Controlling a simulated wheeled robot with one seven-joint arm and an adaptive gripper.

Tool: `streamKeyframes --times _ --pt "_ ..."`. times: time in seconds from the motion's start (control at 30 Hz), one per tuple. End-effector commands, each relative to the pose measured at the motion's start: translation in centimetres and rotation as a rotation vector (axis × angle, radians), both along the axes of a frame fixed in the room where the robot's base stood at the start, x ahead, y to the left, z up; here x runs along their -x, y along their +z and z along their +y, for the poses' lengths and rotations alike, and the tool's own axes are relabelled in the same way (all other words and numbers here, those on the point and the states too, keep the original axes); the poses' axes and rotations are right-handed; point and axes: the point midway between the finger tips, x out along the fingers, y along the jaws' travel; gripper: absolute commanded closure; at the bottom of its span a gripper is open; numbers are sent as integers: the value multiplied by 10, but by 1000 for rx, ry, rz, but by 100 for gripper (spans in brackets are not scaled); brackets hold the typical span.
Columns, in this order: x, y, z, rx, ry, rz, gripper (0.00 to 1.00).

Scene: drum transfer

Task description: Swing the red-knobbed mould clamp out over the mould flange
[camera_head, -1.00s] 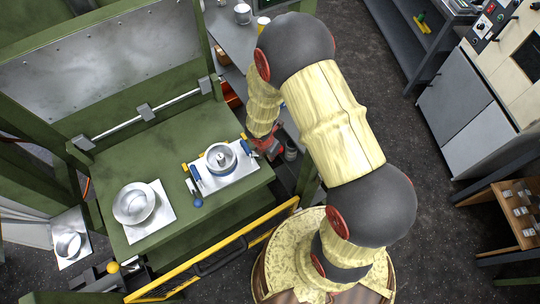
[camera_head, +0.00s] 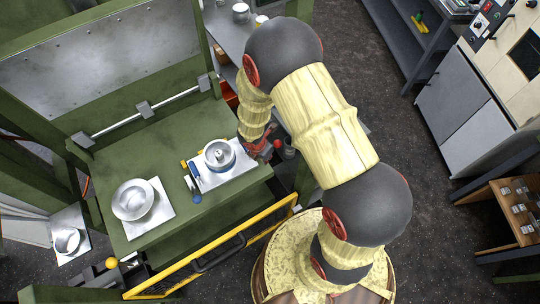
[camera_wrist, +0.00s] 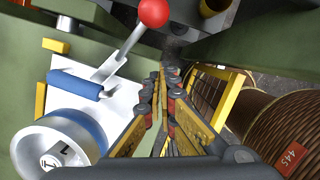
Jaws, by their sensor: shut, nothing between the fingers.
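The red-knobbed mould clamp shows in the wrist view as a red ball knob (camera_wrist: 153,12) on a grey lever (camera_wrist: 118,55), slanting down-left to a bracket at the mould plate. The mould flange, a pale square plate (camera_head: 225,180), bears a silver drum mould (camera_head: 219,155) with a blue band; the drum also shows in the wrist view (camera_wrist: 55,145). My gripper (camera_wrist: 168,78) is shut and empty, right of and below the knob, apart from it in the picture. In the head view it is partly hidden beside the plate's right edge.
A second plate with a silver bowl (camera_head: 131,200) sits left on the green press bed (camera_head: 150,150). A blue-knobbed lever (camera_head: 196,196) is at the plate's front left. A yellow guard rail (camera_head: 215,250) runs along the front. A grey bench (camera_head: 236,40) stands behind.

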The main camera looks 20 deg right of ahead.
Motion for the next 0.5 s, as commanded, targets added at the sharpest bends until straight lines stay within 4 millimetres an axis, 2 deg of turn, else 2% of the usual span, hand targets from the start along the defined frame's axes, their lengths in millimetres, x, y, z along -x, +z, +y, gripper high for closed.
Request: streamKeyframes --times 0.3,0.5 --pt "8 66 16 0 -1 -3 100" --pt "12 89 22 0 -1 0 100"
